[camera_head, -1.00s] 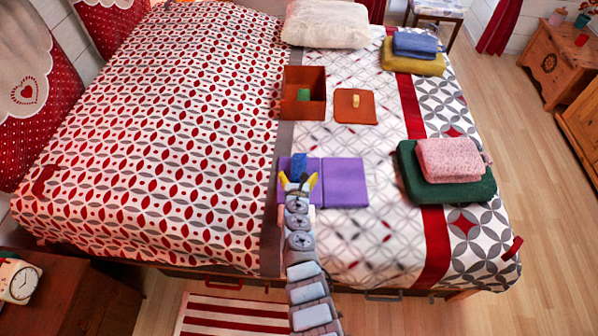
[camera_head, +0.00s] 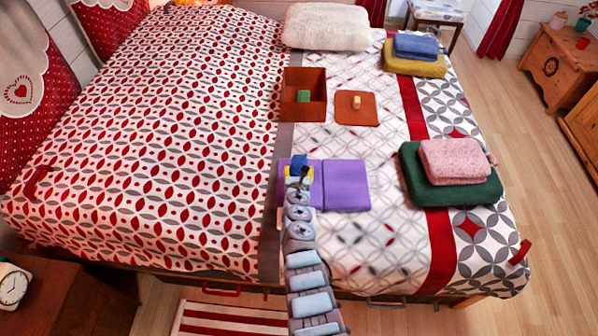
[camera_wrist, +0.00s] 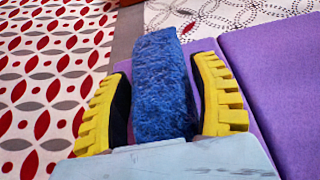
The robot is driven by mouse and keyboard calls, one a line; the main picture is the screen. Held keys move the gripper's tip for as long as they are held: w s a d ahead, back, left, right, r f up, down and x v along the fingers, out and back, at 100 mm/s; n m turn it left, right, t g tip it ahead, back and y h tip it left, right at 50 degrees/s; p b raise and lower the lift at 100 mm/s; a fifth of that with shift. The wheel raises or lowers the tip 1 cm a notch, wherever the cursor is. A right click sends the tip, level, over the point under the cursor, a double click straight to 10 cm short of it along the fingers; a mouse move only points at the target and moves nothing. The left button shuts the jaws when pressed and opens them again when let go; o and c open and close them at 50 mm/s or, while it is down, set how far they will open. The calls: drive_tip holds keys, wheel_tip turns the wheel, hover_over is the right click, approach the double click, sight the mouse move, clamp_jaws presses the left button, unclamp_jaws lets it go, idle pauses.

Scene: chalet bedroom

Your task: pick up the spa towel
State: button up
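A rolled blue towel (camera_head: 299,161), which I take to be the spa towel, lies on the left panel of a flat purple two-part mat or case (camera_head: 346,186) on the bed. My gripper (camera_head: 299,172) is low over that left panel, at the towel. In the wrist view the towel (camera_wrist: 162,85) lies lengthwise between the two yellow fingers of my gripper (camera_wrist: 163,90). The fingers are spread, one on each side, with a narrow gap at the left finger; contact on the right is unclear. The towel's near end is hidden behind the gripper body.
An open orange-brown box (camera_head: 290,91) with a green block inside and its lid (camera_head: 356,108) lie beyond the mat. Folded pink (camera_head: 455,160) and green (camera_head: 430,186) towels are stacked at right, blue (camera_head: 416,46) on yellow (camera_head: 400,67) farther back.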

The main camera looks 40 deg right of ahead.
drive_tip(key=shift+c, duration=0.9)
drive_tip(key=shift+r, duration=0.1)
